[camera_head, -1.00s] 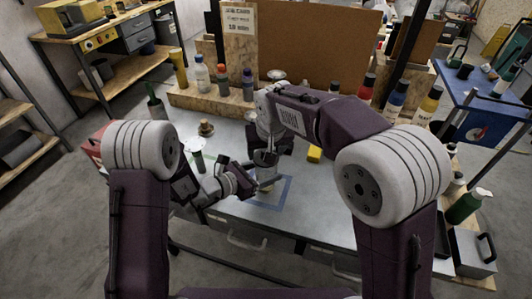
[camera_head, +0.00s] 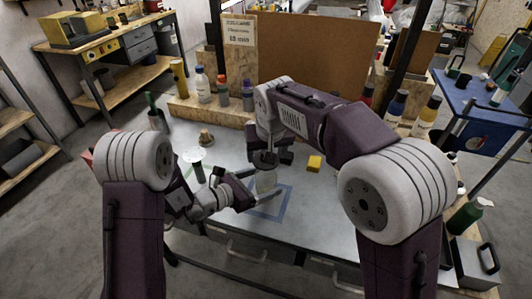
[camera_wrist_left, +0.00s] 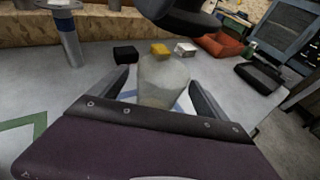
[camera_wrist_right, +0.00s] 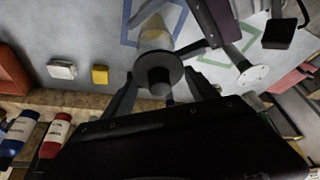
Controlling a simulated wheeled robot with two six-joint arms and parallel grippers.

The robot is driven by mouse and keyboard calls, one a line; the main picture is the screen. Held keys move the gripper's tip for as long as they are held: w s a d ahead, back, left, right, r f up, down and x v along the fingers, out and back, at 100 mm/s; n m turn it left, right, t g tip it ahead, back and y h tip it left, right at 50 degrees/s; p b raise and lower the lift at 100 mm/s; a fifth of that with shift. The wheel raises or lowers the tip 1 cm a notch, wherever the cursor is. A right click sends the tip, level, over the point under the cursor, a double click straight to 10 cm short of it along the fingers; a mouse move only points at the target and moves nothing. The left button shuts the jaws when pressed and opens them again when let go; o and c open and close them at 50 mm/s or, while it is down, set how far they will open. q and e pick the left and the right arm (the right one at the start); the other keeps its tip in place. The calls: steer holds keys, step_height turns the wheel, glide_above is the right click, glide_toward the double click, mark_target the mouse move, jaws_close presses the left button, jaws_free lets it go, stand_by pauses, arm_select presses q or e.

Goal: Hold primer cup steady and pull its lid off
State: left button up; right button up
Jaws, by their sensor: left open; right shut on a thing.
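The primer cup (camera_head: 266,182), pale and translucent, stands upright on the blue-marked tabletop. It also shows in the left wrist view (camera_wrist_left: 163,82) and the right wrist view (camera_wrist_right: 155,38). My left gripper (camera_head: 247,187) is open, with its fingers on either side of the cup; contact is unclear. My right gripper (camera_head: 268,154) is shut on the dark round lid (camera_wrist_right: 158,68) from above. In the left wrist view the lid (camera_wrist_left: 185,18) is above the cup, with a visible gap between them. The right fingertips are partly hidden in the head view.
A yellow block (camera_head: 314,163) lies behind and right of the cup. Bottles line the wooden ledge at the back. The right front tabletop is clear.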

arm_select(q)
steer(key=v, duration=1.1)
steer(key=shift+d, duration=0.1)
